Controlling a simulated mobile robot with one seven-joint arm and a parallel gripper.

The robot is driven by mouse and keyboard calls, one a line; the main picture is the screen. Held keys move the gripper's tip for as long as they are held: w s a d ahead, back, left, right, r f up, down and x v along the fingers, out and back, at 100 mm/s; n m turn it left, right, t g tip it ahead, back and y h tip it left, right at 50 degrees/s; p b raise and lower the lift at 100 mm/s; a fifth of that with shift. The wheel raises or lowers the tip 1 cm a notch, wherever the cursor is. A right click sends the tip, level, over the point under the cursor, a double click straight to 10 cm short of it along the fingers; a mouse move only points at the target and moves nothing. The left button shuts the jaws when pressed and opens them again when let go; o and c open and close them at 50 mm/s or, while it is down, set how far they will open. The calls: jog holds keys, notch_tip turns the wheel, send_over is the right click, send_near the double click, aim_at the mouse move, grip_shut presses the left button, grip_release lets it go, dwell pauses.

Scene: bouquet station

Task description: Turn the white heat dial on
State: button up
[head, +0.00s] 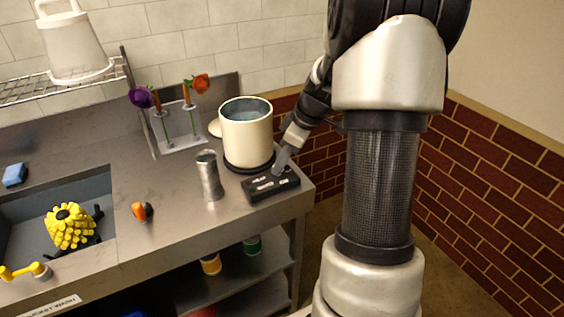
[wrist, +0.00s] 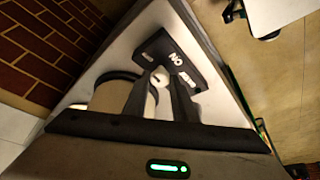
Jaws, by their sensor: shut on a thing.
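The black control panel (head: 262,192) with white markings lies at the right end of the steel counter. My gripper (head: 280,169) reaches down to its back edge from the right. In the wrist view the panel (wrist: 160,47) shows an ON label, and the white heat dial (wrist: 160,76) sits between the tips of my gripper (wrist: 160,84). The gripper is shut on the dial. The fingers partly hide the dial, and its exact setting is hard to read. In the head view the dial is hidden by the gripper.
A cream pot (head: 247,138) stands on a dark round burner just behind the panel. A metal cylinder (head: 209,176) stands left of the panel. Purple and orange flowers stand in a rack (head: 180,129). The counter's right edge is close.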

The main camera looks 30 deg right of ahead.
jog(key=shift+a+f+m+t+h+b, duration=0.1)
jog(key=shift+m+t+h+b, duration=0.2)
jog(key=shift+m+b, duration=0.55)
jog(key=m+h, duration=0.1)
jog(key=m, duration=0.2)
jog(key=shift+s+a+t, duration=0.1)
jog(key=shift+t, duration=0.2)
jog(key=m, duration=0.1)
jog(key=m+h+p, duration=0.1)
jog(key=m, duration=0.1)
jog(key=m+p, duration=0.1)
jog(key=shift+a+r+m+h, duration=0.25)
jog(key=shift+r+h, duration=0.05)
jog(key=shift+r, duration=0.1)
jog(key=m+h+p, duration=0.1)
jog(key=m+p, duration=0.1)
jog(key=p, duration=0.1)
jog(key=m+p, duration=0.2)
jog(key=p, duration=0.1)
jog(key=shift+a+h, duration=0.2)
jog(key=shift+h, duration=0.2)
jog(key=m+g+h+p, duration=0.1)
jog(key=m+p, duration=0.3)
jog(key=shift+f, duration=0.3)
jog(key=o, duration=1)
jog(key=shift+o, duration=0.2)
